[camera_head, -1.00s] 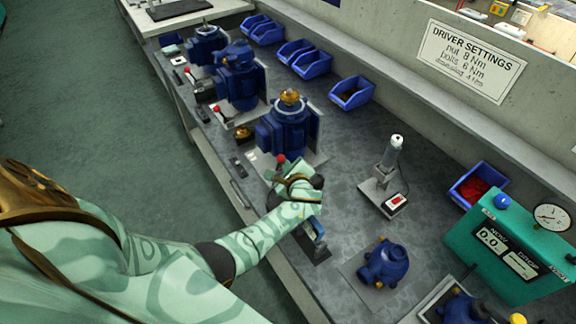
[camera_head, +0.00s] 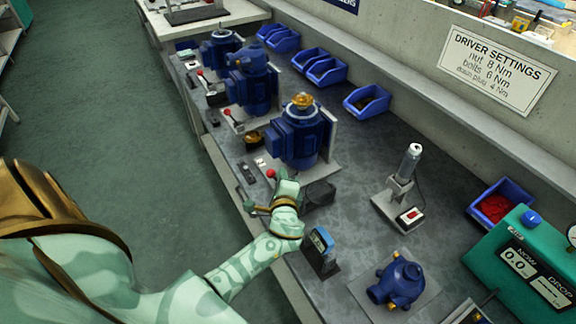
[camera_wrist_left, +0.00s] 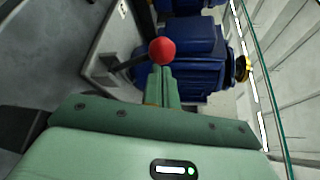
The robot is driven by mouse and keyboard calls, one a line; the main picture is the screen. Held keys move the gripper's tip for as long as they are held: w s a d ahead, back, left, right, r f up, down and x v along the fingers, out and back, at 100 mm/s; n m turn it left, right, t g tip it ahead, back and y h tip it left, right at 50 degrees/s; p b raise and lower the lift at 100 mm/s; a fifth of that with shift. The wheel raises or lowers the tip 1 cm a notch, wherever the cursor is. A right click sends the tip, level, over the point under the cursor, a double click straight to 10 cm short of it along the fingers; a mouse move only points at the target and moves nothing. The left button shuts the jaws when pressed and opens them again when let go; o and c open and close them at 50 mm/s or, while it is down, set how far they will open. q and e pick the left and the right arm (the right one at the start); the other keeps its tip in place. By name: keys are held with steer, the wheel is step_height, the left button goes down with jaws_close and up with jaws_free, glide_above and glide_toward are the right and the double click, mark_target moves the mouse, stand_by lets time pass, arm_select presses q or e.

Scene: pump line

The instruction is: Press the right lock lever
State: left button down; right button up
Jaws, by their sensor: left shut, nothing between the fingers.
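The right lock lever (camera_head: 272,173) has a red ball knob and stands at the front of the nearest blue pump (camera_head: 298,138). In the left wrist view its red knob (camera_wrist_left: 162,51) shows on a dark stem, right at the tips of my fingers. My left gripper (camera_head: 285,184) is shut and empty, beside the knob in the head view. In the left wrist view the shut fingers (camera_wrist_left: 160,78) end at the knob; I cannot tell whether they touch it. My right gripper is not in view.
Two more blue pumps with red-knobbed levers (camera_head: 228,111) stand farther along the bench. A small blue-screened device (camera_head: 321,243) stands close to my left forearm. A driver stand (camera_head: 400,185), a blue pump part (camera_head: 397,282) and a green box (camera_head: 525,262) are to the right.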

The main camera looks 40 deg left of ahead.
arm_select(q)
steer(key=shift+s+a+f, duration=0.1)
steer(key=shift+s+a, duration=0.05)
steer(key=shift+s, duration=0.25)
steer(key=shift+s, duration=0.1)
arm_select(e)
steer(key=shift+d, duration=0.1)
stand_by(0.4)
